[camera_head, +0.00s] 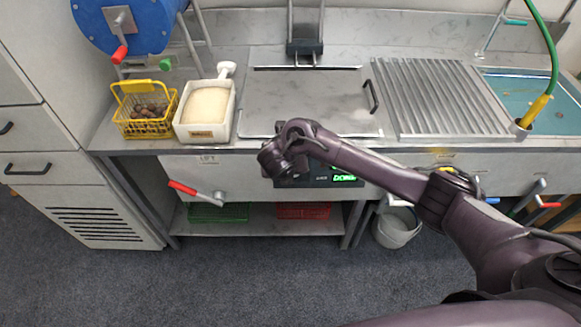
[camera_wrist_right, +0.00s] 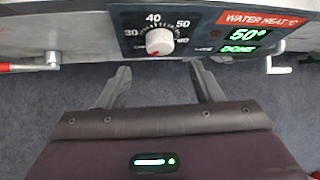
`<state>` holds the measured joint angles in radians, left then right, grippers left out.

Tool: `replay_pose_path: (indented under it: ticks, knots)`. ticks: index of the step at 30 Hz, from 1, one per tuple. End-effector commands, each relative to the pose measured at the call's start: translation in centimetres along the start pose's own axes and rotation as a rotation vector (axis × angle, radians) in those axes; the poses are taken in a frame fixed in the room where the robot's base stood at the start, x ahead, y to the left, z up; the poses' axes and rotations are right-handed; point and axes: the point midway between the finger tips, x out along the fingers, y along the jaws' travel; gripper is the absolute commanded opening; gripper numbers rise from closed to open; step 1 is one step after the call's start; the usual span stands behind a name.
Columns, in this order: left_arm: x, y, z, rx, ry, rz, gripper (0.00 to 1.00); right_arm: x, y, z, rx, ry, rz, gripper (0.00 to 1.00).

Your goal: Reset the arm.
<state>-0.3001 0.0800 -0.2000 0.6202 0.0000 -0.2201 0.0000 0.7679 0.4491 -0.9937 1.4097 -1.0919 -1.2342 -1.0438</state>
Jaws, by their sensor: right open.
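My right arm (camera_head: 375,172) comes in from the right in the head view and reaches across the front of the steel counter. Its wrist end hangs before the control panel (camera_head: 318,181), and the fingers cannot be made out there. In the right wrist view my right gripper (camera_wrist_right: 163,76) is open and empty, its two grey fingers apart below the panel. The panel has a white dial (camera_wrist_right: 160,41) marked 30, 40 and 50. A green display (camera_wrist_right: 242,35) reads 50 and DONE under a WATER HEAT label. My left gripper is not in view.
A yellow basket (camera_head: 130,126) of chestnuts and a white tub (camera_head: 181,134) stand on the counter's left. A metal lid (camera_head: 300,90) lies mid-counter. A red-handled lever (camera_head: 183,188) sticks out at front left. A bucket (camera_head: 397,232) stands below. Floor (camera_head: 250,280) in front is clear.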

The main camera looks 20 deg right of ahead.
Motion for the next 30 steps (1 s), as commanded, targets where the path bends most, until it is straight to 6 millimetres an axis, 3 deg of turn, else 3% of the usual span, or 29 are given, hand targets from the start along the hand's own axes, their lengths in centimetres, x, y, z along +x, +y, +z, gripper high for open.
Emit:
replay_pose_path:
  ticks: [15,19,23,27,30]
  knots:
    - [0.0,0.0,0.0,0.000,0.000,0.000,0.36,-0.1,0.0,0.0,0.002,0.001,0.001,0.59]
    - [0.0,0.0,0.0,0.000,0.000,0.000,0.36,1.2,0.7,-1.9,0.091,0.059,0.025,0.59]
    - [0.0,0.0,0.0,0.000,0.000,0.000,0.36,4.8,2.6,-7.5,0.416,0.241,0.085,0.59]
    - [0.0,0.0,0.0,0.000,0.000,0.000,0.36,10.0,4.4,-16.9,0.975,0.496,0.092,0.59]
    - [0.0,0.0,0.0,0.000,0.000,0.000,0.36,13.3,4.0,-23.8,1.366,0.620,0.031,0.59]
